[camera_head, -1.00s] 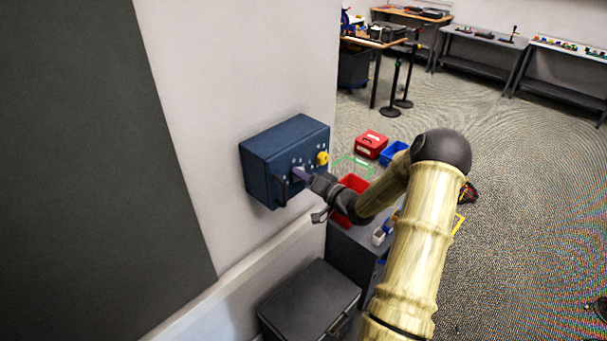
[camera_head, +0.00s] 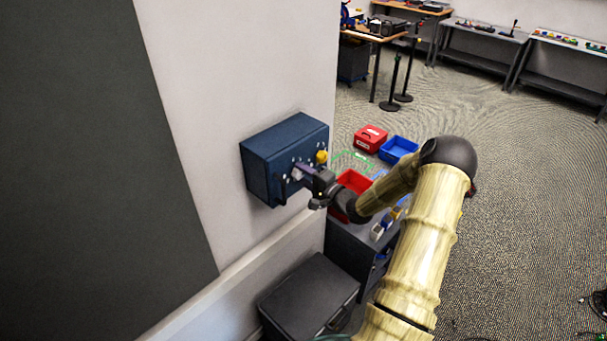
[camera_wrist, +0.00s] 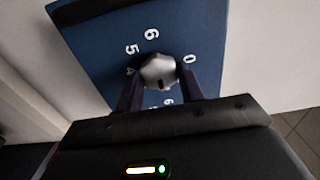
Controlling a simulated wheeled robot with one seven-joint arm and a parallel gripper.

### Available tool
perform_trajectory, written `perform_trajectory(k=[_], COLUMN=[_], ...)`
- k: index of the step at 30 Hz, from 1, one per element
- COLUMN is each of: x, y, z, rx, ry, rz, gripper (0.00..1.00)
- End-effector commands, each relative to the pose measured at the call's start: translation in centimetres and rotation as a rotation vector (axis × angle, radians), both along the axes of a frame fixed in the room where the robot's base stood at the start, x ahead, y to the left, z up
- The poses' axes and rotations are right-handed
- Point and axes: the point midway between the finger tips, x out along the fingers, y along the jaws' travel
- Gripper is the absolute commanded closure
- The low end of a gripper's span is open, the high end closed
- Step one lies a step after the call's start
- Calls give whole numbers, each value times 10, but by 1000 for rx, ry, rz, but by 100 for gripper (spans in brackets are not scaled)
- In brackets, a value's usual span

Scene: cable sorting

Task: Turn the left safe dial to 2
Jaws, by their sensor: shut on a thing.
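The blue safe (camera_head: 262,150) is fixed to the white wall, its dial face turned to the right. White numerals ring the dial; 6, 5 and 0 read clearly, and others are partly hidden by the fingers. A dark mark shows on the dial's lower part. A yellow knob (camera_head: 321,157) sits to the right on the safe.
A dark grey box (camera_head: 308,295) stands below the safe, beside a grey cabinet (camera_head: 350,250). A red bin (camera_head: 352,181), a red box (camera_head: 370,139) and a blue bin (camera_head: 398,149) lie beyond my arm. Open floor lies to the right.

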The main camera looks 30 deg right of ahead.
Motion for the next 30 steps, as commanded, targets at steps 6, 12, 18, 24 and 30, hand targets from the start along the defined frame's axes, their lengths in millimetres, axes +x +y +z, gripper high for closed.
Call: perform_trajectory(k=[6, 12, 18, 24, 30], x=[0, 0, 0, 0, -12], y=[-1, -1, -1, 0, -6], z=[-1, -1, -1, 0, -2], rx=[11, 10, 10, 9, 8], ry=[5, 6, 5, 4, 4], rz=[-3, -3, -2, -1, -3], gripper=[85, 85, 41, 41, 41])
